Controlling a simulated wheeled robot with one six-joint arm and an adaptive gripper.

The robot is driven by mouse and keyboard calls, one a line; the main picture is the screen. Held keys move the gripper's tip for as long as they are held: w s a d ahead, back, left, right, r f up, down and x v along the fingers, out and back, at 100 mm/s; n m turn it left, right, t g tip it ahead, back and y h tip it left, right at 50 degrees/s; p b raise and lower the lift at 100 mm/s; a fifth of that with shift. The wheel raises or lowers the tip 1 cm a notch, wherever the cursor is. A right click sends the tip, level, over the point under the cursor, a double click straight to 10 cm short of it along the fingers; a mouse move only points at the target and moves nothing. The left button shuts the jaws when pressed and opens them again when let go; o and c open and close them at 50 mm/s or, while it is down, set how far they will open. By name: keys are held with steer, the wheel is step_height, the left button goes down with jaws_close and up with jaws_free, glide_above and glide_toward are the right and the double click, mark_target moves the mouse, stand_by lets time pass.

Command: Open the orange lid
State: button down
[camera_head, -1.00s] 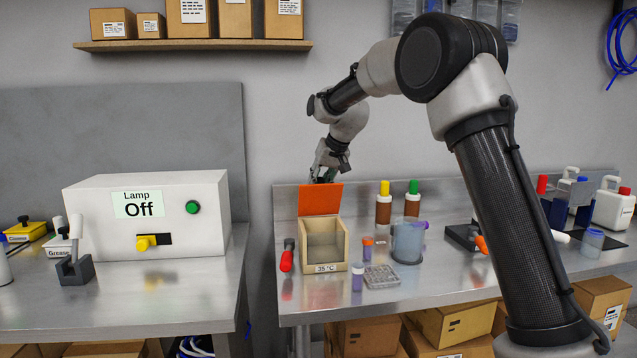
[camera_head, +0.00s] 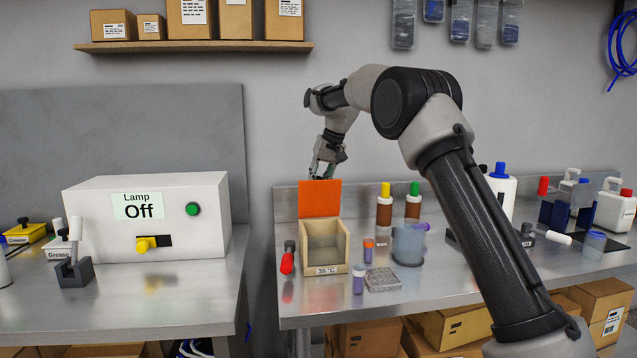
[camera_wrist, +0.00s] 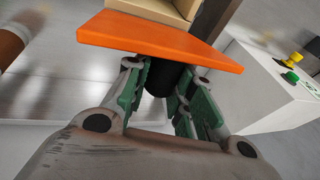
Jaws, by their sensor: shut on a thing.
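The orange lid (camera_head: 319,198) stands upright at the back edge of a small beige box (camera_head: 344,246) whose inside lies open to view. The box's front label reads a temperature. My gripper (camera_head: 322,172) is at the lid's top edge, partly hidden behind it. In the wrist view the lid (camera_wrist: 160,43) crosses the picture, with part of the box (camera_wrist: 165,8) beyond it. There my gripper (camera_wrist: 163,92) has its green-padded fingers shut on the lid's black knob (camera_wrist: 160,80), which is partly hidden by the fingers.
A red-handled tool (camera_head: 287,262) lies left of the box. To its right stand small vials (camera_head: 368,250), a clear tray (camera_head: 383,278), a beaker (camera_head: 408,243) and two brown bottles (camera_head: 384,207). The lamp box (camera_head: 150,220), reading Off, is on the left bench.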

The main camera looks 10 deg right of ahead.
steer(key=shift+s+f, duration=0.1)
steer(key=shift+f, duration=0.1)
steer(key=c, duration=1.2)
jaws_free()
steer(key=shift+r, duration=0.1)
steer(key=v, duration=1.2)
